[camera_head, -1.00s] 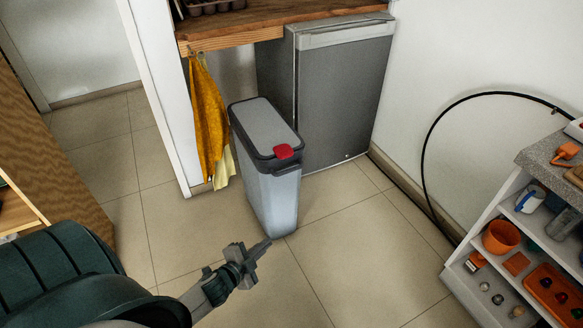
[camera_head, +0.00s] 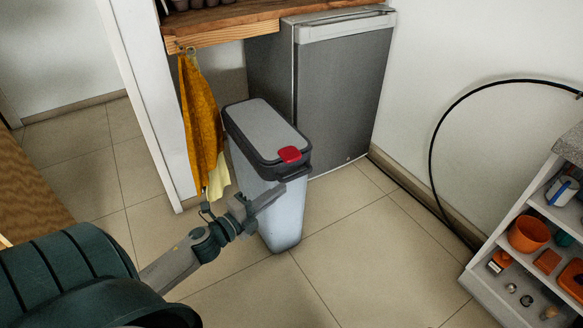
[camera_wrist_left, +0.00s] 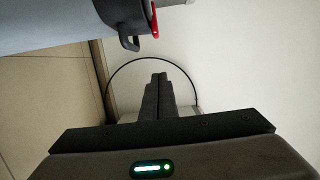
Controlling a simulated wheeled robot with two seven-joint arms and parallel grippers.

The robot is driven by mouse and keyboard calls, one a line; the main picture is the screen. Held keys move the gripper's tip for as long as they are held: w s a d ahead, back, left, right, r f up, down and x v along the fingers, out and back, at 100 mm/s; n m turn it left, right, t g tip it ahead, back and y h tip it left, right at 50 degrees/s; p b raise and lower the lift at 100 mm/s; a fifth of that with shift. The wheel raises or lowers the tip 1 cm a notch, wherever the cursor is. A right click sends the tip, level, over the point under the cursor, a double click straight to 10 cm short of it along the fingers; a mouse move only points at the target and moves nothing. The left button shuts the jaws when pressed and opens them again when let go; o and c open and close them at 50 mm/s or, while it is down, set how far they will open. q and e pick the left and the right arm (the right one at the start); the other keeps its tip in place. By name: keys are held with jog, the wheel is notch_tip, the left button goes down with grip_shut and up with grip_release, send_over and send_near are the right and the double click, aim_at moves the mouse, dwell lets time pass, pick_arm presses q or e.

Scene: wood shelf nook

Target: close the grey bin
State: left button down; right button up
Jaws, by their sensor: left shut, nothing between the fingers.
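The grey bin (camera_head: 285,215) stands upright on the tiled floor, with a grey lid panel (camera_head: 262,128) in a dark rim on top. The lid looks down on the body in the head view. A red tab (camera_head: 289,154) sits at the lid's near end. My left gripper (camera_head: 272,197) is shut and empty, in front of the bin's upper body and below the red tab; I cannot tell whether it touches. In the left wrist view, the bin's dark rim and handle (camera_wrist_left: 128,22) and the red tab (camera_wrist_left: 155,18) show above the shut fingers (camera_wrist_left: 158,88). My right gripper is out of view.
A dark grey fridge (camera_head: 340,95) stands behind the bin. A yellow cloth (camera_head: 200,125) hangs left of it from the wooden counter (camera_head: 225,30). A black cable (camera_head: 432,150) loops along the right wall. A white shelf unit (camera_head: 480,275) stands at right. Floor in front is open.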

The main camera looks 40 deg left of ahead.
aim_at(294, 166)
pick_arm(q)
jog(key=shift+w, duration=0.15)
